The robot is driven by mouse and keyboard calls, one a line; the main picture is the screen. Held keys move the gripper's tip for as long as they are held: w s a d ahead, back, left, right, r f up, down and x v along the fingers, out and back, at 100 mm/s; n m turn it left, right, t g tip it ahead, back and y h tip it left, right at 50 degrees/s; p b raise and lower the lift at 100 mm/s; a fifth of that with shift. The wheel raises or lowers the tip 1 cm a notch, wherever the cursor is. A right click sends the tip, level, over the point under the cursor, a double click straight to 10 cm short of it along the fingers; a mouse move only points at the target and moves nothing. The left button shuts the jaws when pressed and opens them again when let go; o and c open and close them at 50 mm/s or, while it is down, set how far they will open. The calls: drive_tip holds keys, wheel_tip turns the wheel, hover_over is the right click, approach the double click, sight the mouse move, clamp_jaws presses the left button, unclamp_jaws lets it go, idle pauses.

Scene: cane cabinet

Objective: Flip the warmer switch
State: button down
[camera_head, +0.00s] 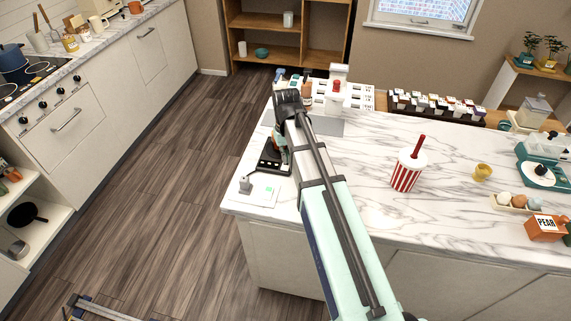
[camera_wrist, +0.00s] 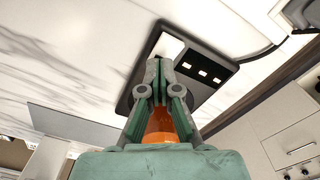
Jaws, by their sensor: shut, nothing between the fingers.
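The warmer appears to be a low black unit (camera_head: 273,158) near the left edge of the marble counter. In the wrist view the black unit (camera_wrist: 211,90) has a row of three small lit marks and a pale patch beside them. My gripper (camera_wrist: 162,70) is shut and empty, with its fingertips over the unit in that view; I cannot tell whether they touch it. An orange thing (camera_wrist: 160,126) shows between the fingers; I cannot tell what it is. In the head view my arm hides most of the gripper.
A red-striped cup (camera_head: 407,170) stands right of my arm. Bottles and a white rack stand behind. The counter's middle is mostly clear.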

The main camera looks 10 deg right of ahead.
drive_tip(key=shift+r+p, duration=1.9)
drive_tip(key=shift+r, duration=1.1)
drive_tip(key=shift+f, duration=0.1)
